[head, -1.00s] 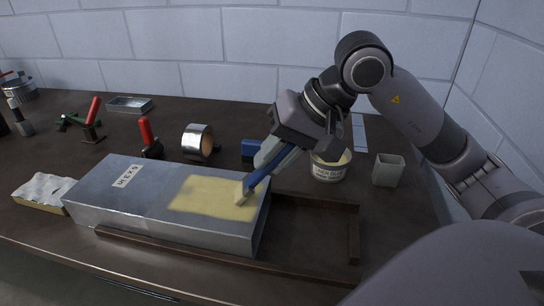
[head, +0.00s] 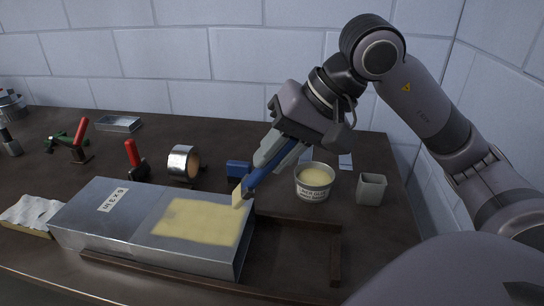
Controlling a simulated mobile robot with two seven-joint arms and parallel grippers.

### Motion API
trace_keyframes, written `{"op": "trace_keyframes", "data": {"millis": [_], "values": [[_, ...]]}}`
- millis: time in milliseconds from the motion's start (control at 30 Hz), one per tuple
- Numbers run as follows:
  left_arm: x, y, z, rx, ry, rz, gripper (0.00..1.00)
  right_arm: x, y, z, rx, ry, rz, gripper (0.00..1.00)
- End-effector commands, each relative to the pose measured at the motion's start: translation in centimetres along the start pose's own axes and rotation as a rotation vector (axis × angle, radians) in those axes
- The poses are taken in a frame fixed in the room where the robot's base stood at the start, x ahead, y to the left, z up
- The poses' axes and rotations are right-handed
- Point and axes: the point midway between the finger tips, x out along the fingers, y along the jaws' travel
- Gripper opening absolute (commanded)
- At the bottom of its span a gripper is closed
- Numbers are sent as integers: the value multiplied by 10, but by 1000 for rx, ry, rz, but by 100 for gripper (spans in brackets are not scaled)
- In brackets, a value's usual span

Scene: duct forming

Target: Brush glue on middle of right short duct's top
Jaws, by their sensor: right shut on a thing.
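A long grey metal duct (head: 110,222) lies in a brown wooden tray (head: 336,262), with a "6x3 in" label near its left end. A pale yellow glue patch (head: 195,222) covers much of the right half of its top. My right gripper (head: 268,165) is shut on a blue-handled brush (head: 256,178). The brush's yellowish bristles (head: 238,196) are at the back right edge of the duct's top, near the patch's upper right corner; I cannot tell whether they touch. A tub of glue (head: 314,182) stands right of the brush. My left gripper is not in view.
A roll of silver tape (head: 183,163), a blue block (head: 238,169) and red-handled clamps (head: 132,154) stand behind the duct. A grey cup (head: 371,189) is right of the glue tub. A shallow metal tray (head: 118,124) lies at the back. A white-topped pad (head: 30,212) lies at the left.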

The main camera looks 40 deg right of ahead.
Motion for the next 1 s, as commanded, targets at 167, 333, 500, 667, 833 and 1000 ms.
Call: {"op": "trace_keyframes", "data": {"millis": [167,333,500,667,833,1000], "values": [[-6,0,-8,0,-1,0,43,-15,-7,-1,1,1,0,0],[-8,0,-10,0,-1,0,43,-19,-8,-1,2,2,0,0],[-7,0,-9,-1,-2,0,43,-19,-8,-1,2,2,0,0],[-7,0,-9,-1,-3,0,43,-19,-8,-1,2,2,0,0],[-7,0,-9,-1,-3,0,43,-18,-8,-1,2,2,0,0],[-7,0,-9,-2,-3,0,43,-18,-8,-1,2,2,0,0]]}}
